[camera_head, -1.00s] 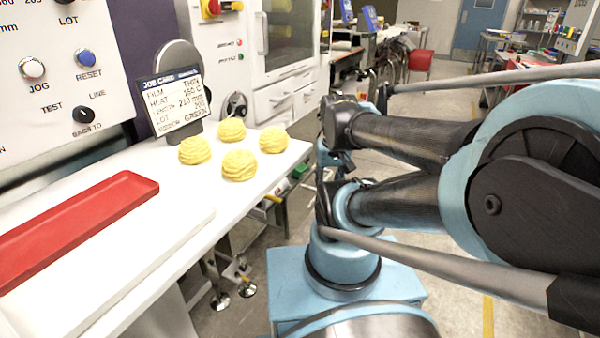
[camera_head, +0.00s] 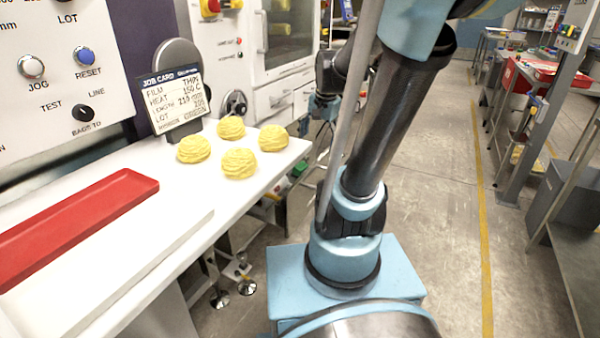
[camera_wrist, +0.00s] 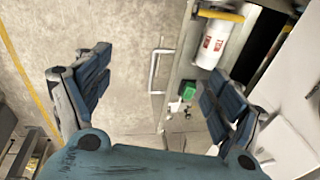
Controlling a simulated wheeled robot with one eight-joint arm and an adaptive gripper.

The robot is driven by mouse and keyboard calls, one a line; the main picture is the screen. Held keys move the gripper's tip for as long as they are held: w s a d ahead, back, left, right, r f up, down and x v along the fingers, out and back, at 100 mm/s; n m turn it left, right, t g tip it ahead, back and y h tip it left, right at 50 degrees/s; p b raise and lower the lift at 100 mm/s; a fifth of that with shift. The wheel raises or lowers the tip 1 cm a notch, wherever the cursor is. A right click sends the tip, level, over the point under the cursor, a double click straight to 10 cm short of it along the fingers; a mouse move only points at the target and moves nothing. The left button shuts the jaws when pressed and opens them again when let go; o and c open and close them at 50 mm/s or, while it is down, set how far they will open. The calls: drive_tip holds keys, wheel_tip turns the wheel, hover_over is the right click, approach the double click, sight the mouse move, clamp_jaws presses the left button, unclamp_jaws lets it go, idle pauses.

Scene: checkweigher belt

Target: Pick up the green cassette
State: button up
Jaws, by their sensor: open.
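A small green block (camera_wrist: 188,90), which may be the green cassette, shows in the wrist view beside a grey cabinet edge. It looks farther off than my fingertips. A small green patch (camera_head: 299,170) also shows under the machine in the head view; I cannot tell if it is the same thing. My gripper (camera_wrist: 158,88) is open and empty in the wrist view, with its dark fingers wide apart. The green block appears between the fingers, nearer the right one, but not touching. In the head view, the gripper cannot be clearly made out.
A white canister (camera_wrist: 214,42) with a red label and a metal handle (camera_wrist: 155,72) are near the green block. The white table (camera_head: 150,235) holds a red tray (camera_head: 75,221), several yellow nests (camera_head: 239,163) and a job card (camera_head: 174,100).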

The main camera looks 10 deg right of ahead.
drive_tip(key=w+m, duration=0.5)
drive_tip(key=w, duration=0.7)
drive_tip(key=m+y, duration=0.2)
drive_tip(key=m, duration=1.2)
hover_over(301, 165)
drive_tip(key=d, duration=0.1)
wheel_tip(301, 165, down, 30)
drive_tip(key=shift+d+r, duration=0.1)
drive_tip(key=shift+d, duration=0.05)
drive_tip(key=shift+s+x, duration=0.15)
drive_tip(key=shift+x, duration=1.25)
drive_tip(key=shift+s+x, duration=0.2)
drive_tip(key=shift+x, duration=1.2)
drive_tip(key=c, duration=1.3)
